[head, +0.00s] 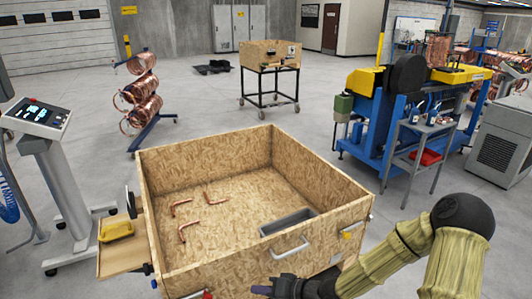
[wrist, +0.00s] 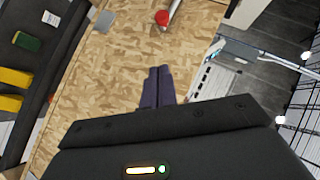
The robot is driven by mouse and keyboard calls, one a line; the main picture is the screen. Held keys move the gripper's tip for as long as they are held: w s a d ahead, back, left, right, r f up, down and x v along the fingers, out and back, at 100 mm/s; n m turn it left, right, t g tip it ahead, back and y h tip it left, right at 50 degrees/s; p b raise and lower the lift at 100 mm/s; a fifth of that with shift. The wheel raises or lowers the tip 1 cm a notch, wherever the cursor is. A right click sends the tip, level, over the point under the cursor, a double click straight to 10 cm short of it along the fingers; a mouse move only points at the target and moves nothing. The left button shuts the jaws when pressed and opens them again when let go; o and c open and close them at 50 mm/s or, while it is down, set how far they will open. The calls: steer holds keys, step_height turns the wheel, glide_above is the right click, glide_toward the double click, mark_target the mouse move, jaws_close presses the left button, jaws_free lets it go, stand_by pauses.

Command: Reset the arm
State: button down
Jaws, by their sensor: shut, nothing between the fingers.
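My gripper (head: 264,289) is low at the front of the wooden crate (head: 320,150), near its front wall, with my arm coming in from the right. In the wrist view my gripper's dark fingers (wrist: 158,72) are together with nothing between them, in front of a chipboard surface (wrist: 130,60). Three bent copper tubes lie on the crate floor: an upper left tube (head: 180,203), an upper right tube (head: 214,199) and a lower tube (head: 184,232).
A grey tray (head: 288,221) sits inside the crate at its right. A metal handle (head: 291,247) is on the crate's front wall. A control stand (head: 60,170) is at the left. A blue machine (head: 365,140) and a grey cart (head: 425,135) stand at the right.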

steer(key=s+d+f+n+g+h, duration=0.1)
steer(key=s+d+f+h, duration=0.15)
steer(key=d+h, duration=0.7)
steer(key=s+d+r+h, duration=0.1)
steer(key=s+d+r, duration=0.2)
steer(key=r, duration=0.3)
steer(key=s+d+r+m+g+h, duration=0.1)
steer(key=s+d+r, duration=0.3)
steer(key=s+r, duration=0.1)
steer(key=shift+d+r+m, duration=0.15)
steer(key=shift+r+m, duration=0.15)
steer(key=shift+r, duration=0.35)
steer(key=shift+d, duration=0.1)
